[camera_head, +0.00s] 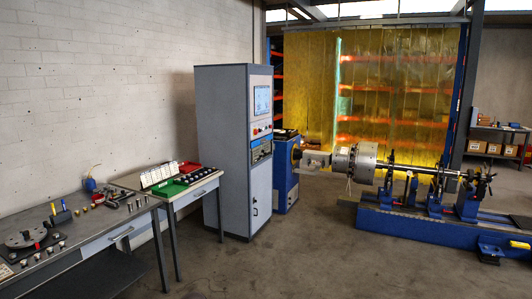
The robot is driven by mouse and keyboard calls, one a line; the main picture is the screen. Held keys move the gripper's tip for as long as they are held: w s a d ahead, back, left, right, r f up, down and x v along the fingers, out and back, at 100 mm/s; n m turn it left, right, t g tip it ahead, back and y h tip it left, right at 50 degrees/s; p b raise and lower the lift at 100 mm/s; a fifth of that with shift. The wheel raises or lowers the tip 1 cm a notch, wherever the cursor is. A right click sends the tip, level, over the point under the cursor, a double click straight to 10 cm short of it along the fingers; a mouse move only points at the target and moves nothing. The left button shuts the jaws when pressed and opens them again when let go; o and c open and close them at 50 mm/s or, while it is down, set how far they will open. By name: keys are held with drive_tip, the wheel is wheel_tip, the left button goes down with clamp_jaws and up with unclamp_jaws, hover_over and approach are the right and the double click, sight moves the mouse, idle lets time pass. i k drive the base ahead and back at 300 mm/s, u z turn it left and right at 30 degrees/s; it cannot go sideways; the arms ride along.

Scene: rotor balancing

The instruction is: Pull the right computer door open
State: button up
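A tall grey computer cabinet (222,150) stands left of centre against the white wall. Its front faces right and shows at a steep angle. A screen (262,100) is high on the front, with buttons and a blue panel (259,152) below it. The lower front is a pale door (259,194) with a small dark handle (255,211). The door looks shut. I cannot tell whether there is a second door beside it. My gripper is not in view.
A blue machine base (285,186) stands close to the cabinet's right, by a rotor (355,162) on a blue bench (415,226). Workbenches with tools (100,222) and trays (185,182) stand at left. The floor (300,255) in front is clear.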

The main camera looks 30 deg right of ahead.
sight(265, 145)
drive_tip(key=z, duration=0.45)
drive_tip(key=i, duration=0.85)
drive_tip(key=z, duration=0.95)
drive_tip(key=i, duration=0.7)
drive_tip(key=z, duration=0.65)
drive_tip(key=i, duration=3.15)
drive_tip(key=u, duration=0.7)
drive_tip(key=i, duration=0.75)
drive_tip(key=u, duration=0.25)
